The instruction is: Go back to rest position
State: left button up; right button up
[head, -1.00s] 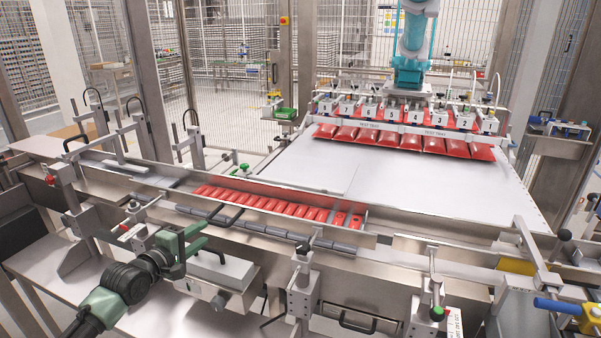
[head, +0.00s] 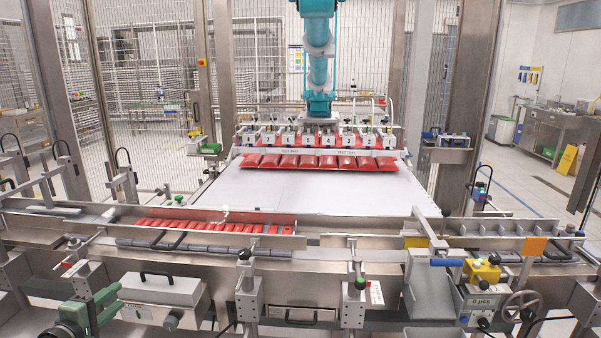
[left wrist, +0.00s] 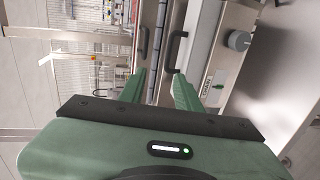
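My left gripper (head: 112,301) is low at the left in the head view, in front of the conveyor frame. Its green fingers stand apart with nothing between them. The left wrist view shows the same gripper (left wrist: 160,86) open, with the machine's steel front and handles beyond it. My right gripper is in neither view.
The conveyor frame (head: 190,262) spans the front, with a grey handled box (head: 160,290) beside my left gripper. A row of red packs (head: 215,226) lies in the channel. A teal picker arm (head: 319,60) holds red pouches (head: 318,162) over the white table (head: 290,195).

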pick_arm(q)
jog(key=s+a+f+m+g+y, duration=0.1)
jog(key=s+f+m+g, duration=0.15)
jog(key=f, duration=0.95)
jog(key=s+a+f+m+g+y, duration=0.1)
jog(key=s+f, duration=0.3)
jog(key=f, duration=0.7)
jog(key=s+d+f+m+g, duration=0.2)
jog(key=s+f, duration=0.3)
jog(key=f, duration=0.3)
jog(key=s+d+f+m+g, duration=0.1)
jog(key=s+d+f+m, duration=0.1)
jog(key=s+f, duration=0.45)
jog(key=s+d+f+m+g, duration=0.2)
jog(key=s+d+f+m, duration=0.15)
jog(key=s+f, duration=0.5)
jog(key=s+d+f+m+g, duration=0.25)
jog(key=s+d+f, duration=0.25)
jog(key=s+f, duration=0.35)
jog(key=s+d+f+m+g, duration=0.1)
jog(key=s+d+m, duration=0.1)
jog(key=s, duration=0.4)
jog(key=s+d+f+m+g, duration=0.1)
jog(key=s+d+f+m, duration=0.1)
jog(key=s+d, duration=0.2)
jog(key=s+d+f+m+g+h, duration=0.1)
jog(key=s+d+f+m, duration=0.1)
jog(key=s, duration=0.7)
jog(key=shift+s+d, duration=0.4)
jog(key=shift+d, duration=0.5)
